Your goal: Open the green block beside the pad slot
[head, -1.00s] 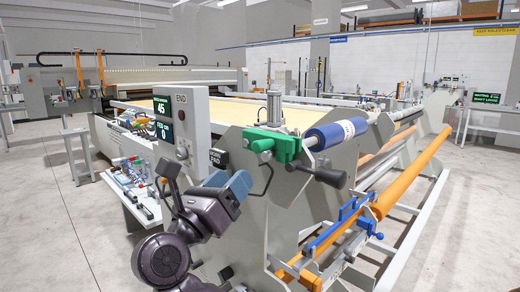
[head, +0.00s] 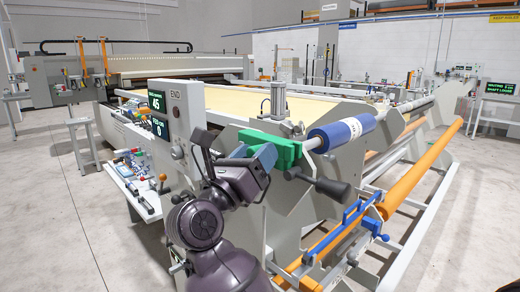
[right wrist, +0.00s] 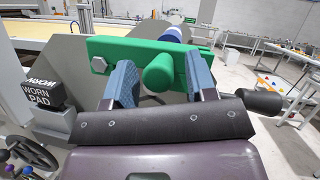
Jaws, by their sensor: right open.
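The green block (head: 282,150) is mounted on the grey end frame, on the shaft beside the blue roll. In the right wrist view the green block (right wrist: 125,50) is a wide bar with a hex bolt and a round green knob (right wrist: 159,73) projecting from it. My right gripper (head: 262,155) is at the block's near left side. In the right wrist view my right gripper (right wrist: 161,80) is open, with one blue-padded finger on each side of the knob; I cannot tell whether they touch it. A dark block marked "WORN PAD" (right wrist: 42,95) sits left of the gripper. My left gripper is not in view.
A black handle (head: 330,188) sticks out right of the green block. The blue roll (head: 342,133) lies behind it on the shaft. The control box with a screen (head: 158,115) stands close left of my arm. An orange roller (head: 415,180) runs along the right, with open floor beyond.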

